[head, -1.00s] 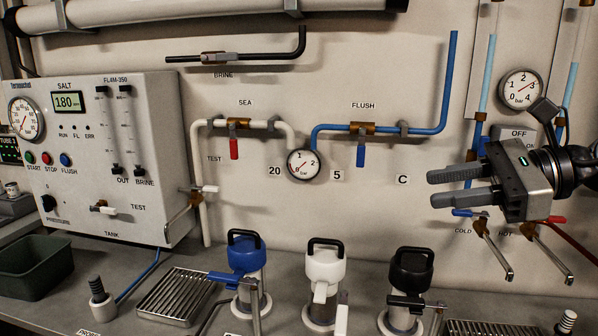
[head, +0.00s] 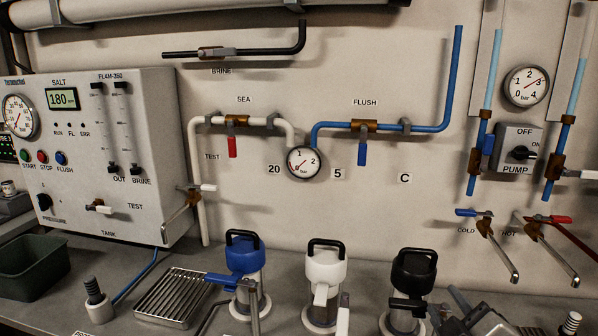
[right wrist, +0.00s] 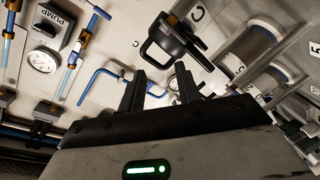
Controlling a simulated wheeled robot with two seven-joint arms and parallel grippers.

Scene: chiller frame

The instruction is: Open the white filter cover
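The white filter cover (head: 325,268) sits upright on its housing in the middle of three on the counter, with a dark loop handle on top and a white lever in front. My right gripper (head: 448,307) is low at the bottom right in the head view, beside the black filter, apart from the white cover and partly cut off by the frame edge. In the right wrist view its two fingers (right wrist: 160,75) are spread with nothing between them. The black cover (right wrist: 172,42) shows just beyond them. My left gripper is not in view.
The blue filter (head: 246,255) stands left of the white one, the black filter (head: 413,270) right of it. A blue-handled valve (head: 222,280) reaches in front of the blue filter. Hot and cold taps (head: 490,240) jut out at right.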

